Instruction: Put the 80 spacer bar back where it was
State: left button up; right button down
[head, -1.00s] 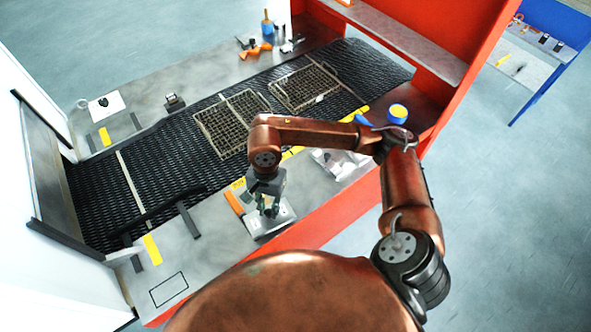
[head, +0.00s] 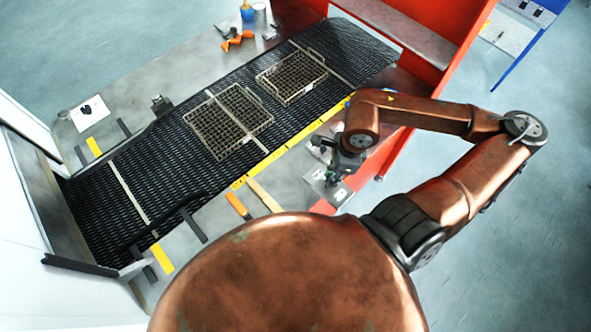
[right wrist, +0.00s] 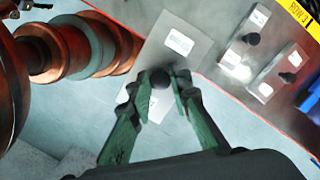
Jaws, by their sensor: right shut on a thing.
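My right gripper (right wrist: 160,95) is shut on the black knob of a flat grey metal plate (right wrist: 188,62) with a white label, in the right wrist view. The label is too small to read, so I cannot tell whether this is the 80 spacer bar. The plate overhangs the table edge. In the head view my right gripper (head: 331,165) is at the table's front right. My left gripper is not in view.
Two wire baskets, a left one (head: 228,121) and a right one (head: 292,77), stand on the black mesh belt (head: 110,190). A yellow strip (head: 290,143) runs along the belt's front edge. An orange-ended tool (head: 238,206) and a tan strip (head: 264,196) lie on the front ledge.

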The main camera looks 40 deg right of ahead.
jog(key=shift+s+d+r, duration=0.15)
jog(key=shift+r, duration=0.05)
jog(key=shift+w+f, duration=0.1)
jog(key=shift+w, duration=0.3)
jog(key=w+f+p, duration=0.1)
jog(key=w+f, duration=0.3)
jog(key=w+f+p, duration=0.2)
jog(key=w+f, duration=0.2)
jog(key=w+a+f+p, duration=0.1)
jog(key=w+f, duration=0.3)
jog(key=w, duration=0.1)
jog(key=shift+a+f, duration=0.1)
jog(key=shift+f, duration=0.25)
jog(key=shift+f, duration=0.1)
